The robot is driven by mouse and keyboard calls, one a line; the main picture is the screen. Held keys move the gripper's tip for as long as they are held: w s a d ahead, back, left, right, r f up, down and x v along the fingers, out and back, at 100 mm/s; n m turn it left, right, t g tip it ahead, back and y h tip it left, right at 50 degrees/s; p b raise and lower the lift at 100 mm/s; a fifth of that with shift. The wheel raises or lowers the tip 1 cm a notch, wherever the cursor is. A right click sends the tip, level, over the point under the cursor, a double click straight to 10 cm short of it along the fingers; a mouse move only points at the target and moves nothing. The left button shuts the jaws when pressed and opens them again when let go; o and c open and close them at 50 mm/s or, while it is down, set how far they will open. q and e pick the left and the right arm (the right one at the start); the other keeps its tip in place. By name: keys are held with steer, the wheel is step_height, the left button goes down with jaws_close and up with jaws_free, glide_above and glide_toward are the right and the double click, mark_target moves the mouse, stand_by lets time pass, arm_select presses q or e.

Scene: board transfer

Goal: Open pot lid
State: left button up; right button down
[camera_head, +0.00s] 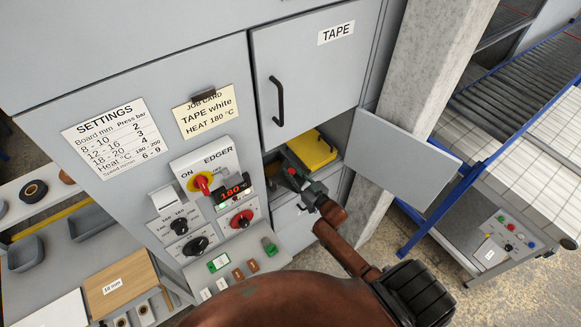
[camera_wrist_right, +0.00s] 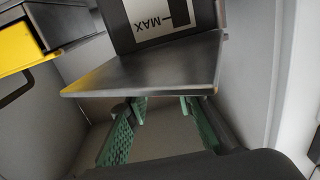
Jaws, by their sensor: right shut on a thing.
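The pot is inside the open lower compartment of the grey cabinet. In the right wrist view its dark wall with a MAX mark (camera_wrist_right: 160,20) stands behind a dark metal flat plate (camera_wrist_right: 150,75), which looks like the lid. My right gripper (camera_wrist_right: 162,104) has its green-padded fingers at the near edge of this plate, shut on it. Whether the lid is raised from the pot, I cannot tell. In the head view my right gripper (camera_head: 298,179) reaches into the compartment and hides most of the pot. My left gripper is not in view.
The compartment's door (camera_head: 402,160) hangs open to the right. A yellow piece (camera_head: 314,150) sits inside at the back. The TAPE door (camera_head: 315,75) above is closed. The edger control panel (camera_head: 215,195) is left of the opening; a concrete pillar (camera_head: 420,75) stands right.

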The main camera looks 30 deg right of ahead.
steer(key=shift+s+a+r+m+h+p, duration=0.15)
steer(key=shift+s+m+h+p, duration=0.15)
steer(key=shift+h, duration=0.25)
steer(key=shift+s+a+m+h+p, duration=0.1)
steer(key=shift+s+m+h+p, duration=0.1)
steer(key=shift+m+h, duration=0.3)
steer(key=shift+s+h, duration=0.15)
steer(key=shift+h, duration=0.3)
steer(key=c, duration=1.7)
jaws_free()
steer(key=shift+o, duration=0.2)
steer(key=s, duration=1.2)
